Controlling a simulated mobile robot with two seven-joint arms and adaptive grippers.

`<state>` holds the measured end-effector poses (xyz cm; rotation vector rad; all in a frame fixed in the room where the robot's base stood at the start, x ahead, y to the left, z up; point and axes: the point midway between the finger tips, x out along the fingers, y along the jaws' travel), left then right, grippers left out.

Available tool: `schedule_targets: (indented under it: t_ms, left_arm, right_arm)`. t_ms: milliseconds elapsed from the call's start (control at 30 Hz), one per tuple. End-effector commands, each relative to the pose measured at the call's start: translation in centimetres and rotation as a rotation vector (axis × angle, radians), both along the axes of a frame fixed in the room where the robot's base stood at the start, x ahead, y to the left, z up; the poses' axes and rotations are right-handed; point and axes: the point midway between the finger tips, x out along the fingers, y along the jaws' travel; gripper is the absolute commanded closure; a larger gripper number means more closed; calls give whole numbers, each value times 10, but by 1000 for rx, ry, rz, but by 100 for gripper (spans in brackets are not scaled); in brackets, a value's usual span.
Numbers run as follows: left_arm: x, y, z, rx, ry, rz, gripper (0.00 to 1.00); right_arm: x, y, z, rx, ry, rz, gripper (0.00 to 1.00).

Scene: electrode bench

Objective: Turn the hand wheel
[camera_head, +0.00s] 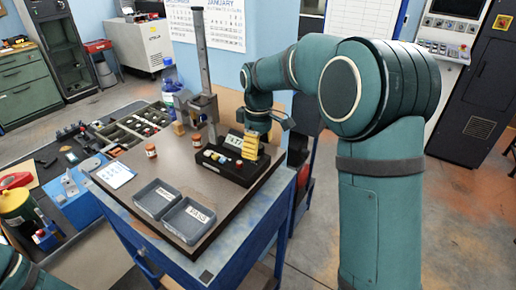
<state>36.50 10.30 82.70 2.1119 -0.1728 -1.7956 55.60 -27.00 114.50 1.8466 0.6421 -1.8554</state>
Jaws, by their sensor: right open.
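A grey upright post (201,50) with a bracket (196,105) stands behind the box. I cannot make out a hand wheel for certain; the gripper and arm may hide it. My left gripper is out of view.
Two grey bins (188,219) with labels sit at the bench's front edge. Small orange-capped jars (151,151) and a white sheet (115,174) lie on the bench top (145,180). A blue-capped bottle (168,84) stands behind. The bench middle is mostly clear.

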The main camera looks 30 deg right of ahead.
Motion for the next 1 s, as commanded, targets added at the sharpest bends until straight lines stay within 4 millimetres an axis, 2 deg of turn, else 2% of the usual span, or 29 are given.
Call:
schedule_targets:
  t_ms: [333, 467, 500, 533, 767, 1000]
  left_arm:
    - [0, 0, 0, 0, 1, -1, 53]
    - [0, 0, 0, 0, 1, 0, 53]
    - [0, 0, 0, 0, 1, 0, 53]
    - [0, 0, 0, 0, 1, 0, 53]
    - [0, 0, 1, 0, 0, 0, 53]
    - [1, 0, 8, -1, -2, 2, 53]
  right_arm:
    - [0, 0, -3, 0, 0, 0, 35]
    - [0, 0, -2, 0, 0, 0, 80]
    - [0, 0, -2, 0, 0, 0, 94]
    - [0, 0, -2, 0, 0, 0, 100]
    - [0, 0, -2, 0, 0, -9, 100]
    - [0, 0, -2, 0, 2, -89, 100]
